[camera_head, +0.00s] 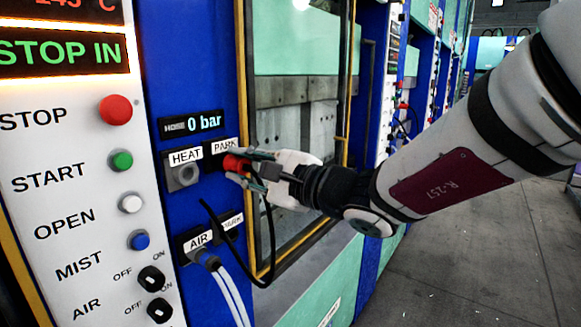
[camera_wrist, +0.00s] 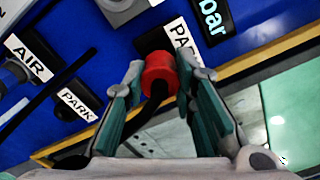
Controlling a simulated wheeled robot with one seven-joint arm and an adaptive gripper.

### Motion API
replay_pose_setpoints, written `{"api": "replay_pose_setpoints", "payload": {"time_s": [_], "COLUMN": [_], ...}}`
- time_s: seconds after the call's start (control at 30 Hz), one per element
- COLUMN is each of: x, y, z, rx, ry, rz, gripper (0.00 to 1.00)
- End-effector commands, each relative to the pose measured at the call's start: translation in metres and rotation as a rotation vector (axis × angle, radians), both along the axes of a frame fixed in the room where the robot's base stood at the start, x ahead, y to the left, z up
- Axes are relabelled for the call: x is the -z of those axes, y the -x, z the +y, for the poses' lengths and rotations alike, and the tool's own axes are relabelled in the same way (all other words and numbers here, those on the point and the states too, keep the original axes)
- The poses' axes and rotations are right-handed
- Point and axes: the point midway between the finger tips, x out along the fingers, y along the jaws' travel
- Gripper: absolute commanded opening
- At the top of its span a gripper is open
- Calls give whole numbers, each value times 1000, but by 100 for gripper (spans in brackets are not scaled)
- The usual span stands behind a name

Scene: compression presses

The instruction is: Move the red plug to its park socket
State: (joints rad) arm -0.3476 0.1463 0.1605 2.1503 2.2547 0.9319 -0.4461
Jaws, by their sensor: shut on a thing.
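The red plug (camera_head: 236,163) is between the fingers of my gripper (camera_head: 250,170), with its black cable hanging down. In the wrist view the red plug (camera_wrist: 158,72) sits between both fingertips (camera_wrist: 160,85) and overlaps the black upper PARK socket (camera_wrist: 155,40). In the head view that PARK socket (camera_head: 212,162) is just behind the plug's front end. The plug hides the socket's opening, so I cannot tell whether it is seated or just in front. The grey HEAT socket (camera_head: 184,175) to the left is empty.
Below are the AIR socket (camera_head: 205,257), with a hose plug and pale hoses, and a lower PARK socket (camera_wrist: 75,104). A button panel (camera_head: 75,200) stands left. The yellow-edged press window (camera_head: 300,110) is close right of the sockets. The floor (camera_head: 480,250) is clear at right.

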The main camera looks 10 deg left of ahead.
Motion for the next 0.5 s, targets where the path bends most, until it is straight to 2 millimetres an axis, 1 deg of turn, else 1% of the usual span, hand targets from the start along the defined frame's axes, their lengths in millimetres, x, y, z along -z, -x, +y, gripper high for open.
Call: {"api": "replay_pose_setpoints", "payload": {"time_s": [0.3,0.33,0.37,0.4,0.43,0.5], "x": [0,0,0,0,0,0], "y": [-3,-3,-3,-3,-3,-3], "z": [7,7,7,7,7,7], "rx": [-1,-1,-1,-1,-1,0], "ry": [0,0,0,0,0,-1], "rz": [0,0,0,0,0,-1], "gripper": [0,27,34,43,48,48]}}
